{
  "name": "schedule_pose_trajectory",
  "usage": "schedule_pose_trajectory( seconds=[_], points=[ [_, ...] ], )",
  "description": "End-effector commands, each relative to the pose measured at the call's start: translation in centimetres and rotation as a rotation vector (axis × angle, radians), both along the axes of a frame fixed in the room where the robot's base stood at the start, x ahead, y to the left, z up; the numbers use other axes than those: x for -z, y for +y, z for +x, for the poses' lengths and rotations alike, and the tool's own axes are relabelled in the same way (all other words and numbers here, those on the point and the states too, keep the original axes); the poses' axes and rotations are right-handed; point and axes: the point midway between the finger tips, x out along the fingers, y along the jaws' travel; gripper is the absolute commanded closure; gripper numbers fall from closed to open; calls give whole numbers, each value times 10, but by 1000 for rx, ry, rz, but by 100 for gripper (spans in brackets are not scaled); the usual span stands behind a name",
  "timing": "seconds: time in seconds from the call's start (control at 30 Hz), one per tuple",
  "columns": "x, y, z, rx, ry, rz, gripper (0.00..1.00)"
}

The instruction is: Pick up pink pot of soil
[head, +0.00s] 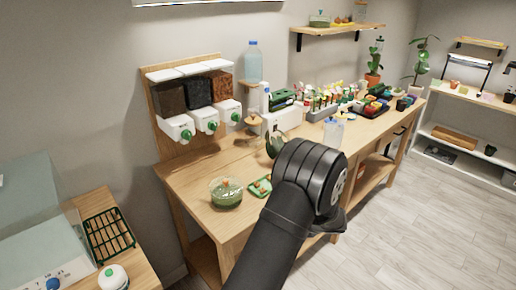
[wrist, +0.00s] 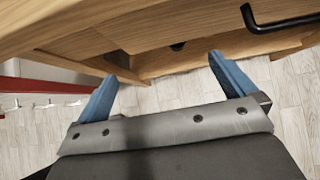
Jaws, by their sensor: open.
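I cannot make out a pink pot of soil for certain in either view. A terracotta-coloured pot (head: 373,79) with a plant stands at the far end of the wooden bench (head: 190,185). A small pinkish pot (head: 454,84) stands on the white shelf unit at the far right, too small to tell its contents. My gripper (wrist: 163,67) shows in the wrist view with its two blue fingers wide apart and nothing between them. It is at the bench's wooden side, with floor below. In the head view, my arm hides the fingers and part of the bench front.
A glass bowl of green stuff (head: 226,193) and a small green tray (head: 261,186) stand near the bench's left front. Dispensers (head: 197,120) stand behind. Bottles and coloured items crowd the back and far end. A black handle (wrist: 275,20) juts out near my right finger.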

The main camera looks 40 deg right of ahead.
Motion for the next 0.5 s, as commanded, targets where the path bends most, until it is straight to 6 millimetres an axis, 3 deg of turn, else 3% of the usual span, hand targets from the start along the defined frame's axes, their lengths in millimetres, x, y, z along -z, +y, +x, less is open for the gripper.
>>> schedule_pose_trajectory(
  seconds=[0.3,0.5],
  points=[
    [-144,-1,0,0,-2,-13,0],
    [-224,-1,0,1,-1,-11,0]
  ],
)
